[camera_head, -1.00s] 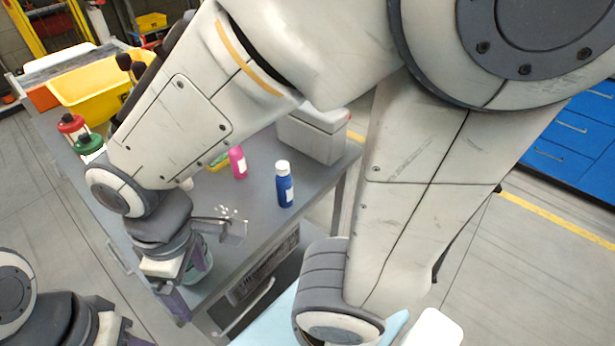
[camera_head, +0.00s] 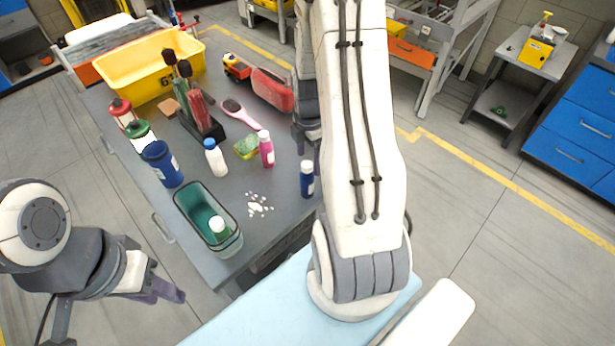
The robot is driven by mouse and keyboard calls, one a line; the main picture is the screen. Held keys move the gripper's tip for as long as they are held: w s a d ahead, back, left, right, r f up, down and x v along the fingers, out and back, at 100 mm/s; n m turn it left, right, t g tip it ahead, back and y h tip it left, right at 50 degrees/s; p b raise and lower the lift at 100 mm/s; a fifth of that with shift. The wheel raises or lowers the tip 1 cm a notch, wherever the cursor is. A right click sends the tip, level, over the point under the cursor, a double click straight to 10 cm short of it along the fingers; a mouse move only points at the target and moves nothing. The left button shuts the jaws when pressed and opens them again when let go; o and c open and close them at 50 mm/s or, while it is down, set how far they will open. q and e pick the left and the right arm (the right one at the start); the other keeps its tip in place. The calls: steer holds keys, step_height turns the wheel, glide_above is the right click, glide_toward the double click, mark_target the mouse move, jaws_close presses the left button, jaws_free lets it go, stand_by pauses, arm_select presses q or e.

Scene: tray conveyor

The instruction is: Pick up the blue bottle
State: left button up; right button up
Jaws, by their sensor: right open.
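The blue bottle (camera_head: 307,182) with a white cap stands upright near the right edge of the grey table. My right arm comes down just to the right of it. My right gripper (camera_head: 306,143) is open, partly hidden behind my own arm, and shows just beyond the bottle. I cannot tell how far apart they are. The bottle is not held. My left gripper (camera_head: 165,291) is off the table's front left side, far from the bottle. Its fingers are seen too edge-on to tell their opening.
A pink bottle (camera_head: 266,148), sponge (camera_head: 246,147), white bottle (camera_head: 215,157), dark blue cup (camera_head: 162,164) and green container (camera_head: 190,211) share the table. White bits (camera_head: 259,204) lie scattered. A brush holder (camera_head: 203,128) and yellow bin (camera_head: 125,87) stand farther back.

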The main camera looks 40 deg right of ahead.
mark_target(307, 173)
steer(key=shift+f, duration=0.8)
steer(key=shift+a+f+p, duration=0.2)
steer(key=shift+f+p, duration=0.25)
steer(key=shift+f, duration=0.1)
step_height(307, 173, down, 3)
steer(key=shift+a+f+p, duration=0.1)
steer(key=shift+a+p, duration=0.05)
steer(key=shift+p, duration=0.45)
steer(key=shift+f, duration=0.45)
jaws_close()
